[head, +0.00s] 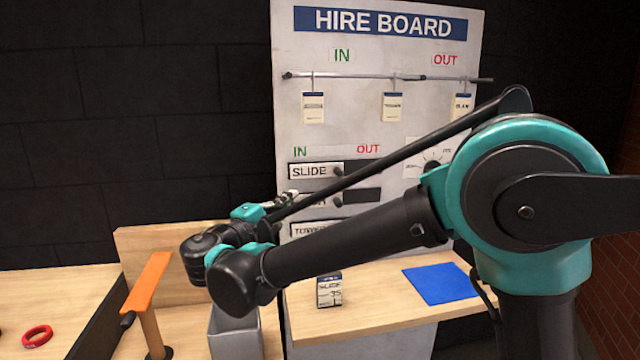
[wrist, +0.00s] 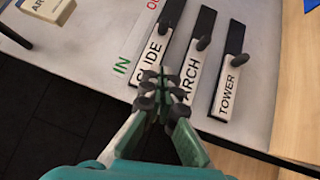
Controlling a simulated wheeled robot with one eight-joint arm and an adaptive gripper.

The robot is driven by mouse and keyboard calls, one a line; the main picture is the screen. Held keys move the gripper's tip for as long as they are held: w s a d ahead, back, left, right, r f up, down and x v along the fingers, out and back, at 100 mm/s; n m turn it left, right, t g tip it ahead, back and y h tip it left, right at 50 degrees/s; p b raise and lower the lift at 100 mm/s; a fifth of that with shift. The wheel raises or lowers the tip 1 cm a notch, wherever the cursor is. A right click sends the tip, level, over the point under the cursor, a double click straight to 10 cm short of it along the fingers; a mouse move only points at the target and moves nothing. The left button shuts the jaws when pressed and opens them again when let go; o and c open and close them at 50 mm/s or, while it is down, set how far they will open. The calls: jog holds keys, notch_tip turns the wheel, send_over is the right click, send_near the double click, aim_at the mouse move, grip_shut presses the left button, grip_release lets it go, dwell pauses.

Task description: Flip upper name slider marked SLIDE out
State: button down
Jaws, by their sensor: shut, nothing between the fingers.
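The upper name slider, a white plate marked SLIDE (head: 316,170), sits at the left, IN end of its dark slot on the hire board (head: 290,90). Its dark knob is at the plate's right end, and empty slot shows to the right under OUT. In the wrist view the SLIDE plate (wrist: 154,48) shows with its knob uncovered. My gripper (head: 288,198) is shut and empty at the board's left side, just below the SLIDE row. In the wrist view its fingertips (wrist: 164,88) overlap the near ends of the SLIDE and ARCH plates; I cannot tell if they touch.
Below are the ARCH slider (wrist: 190,70) and the TOWER slider (wrist: 229,92), both at their IN ends. A rail with hanging tags (head: 392,106) runs above. A wooden shelf (head: 375,305) holds a small SLIDE block (head: 329,291) and a blue mat (head: 440,283). An orange-topped post (head: 148,282) stands left.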

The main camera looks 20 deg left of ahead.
send_near(335, 173)
jog(key=w+a, duration=0.2)
jog(key=w, duration=0.2)
jog(key=shift+w+d+r, duration=0.15)
jog(key=shift+w+d, duration=0.4)
jog(key=shift+d, duration=0.2)
jog(key=shift+w+d+r, duration=0.1)
jog(key=shift+w+d, duration=0.45)
jog(key=shift+d, duration=0.2)
jog(key=w+d, duration=0.6)
jog(key=d, duration=0.4)
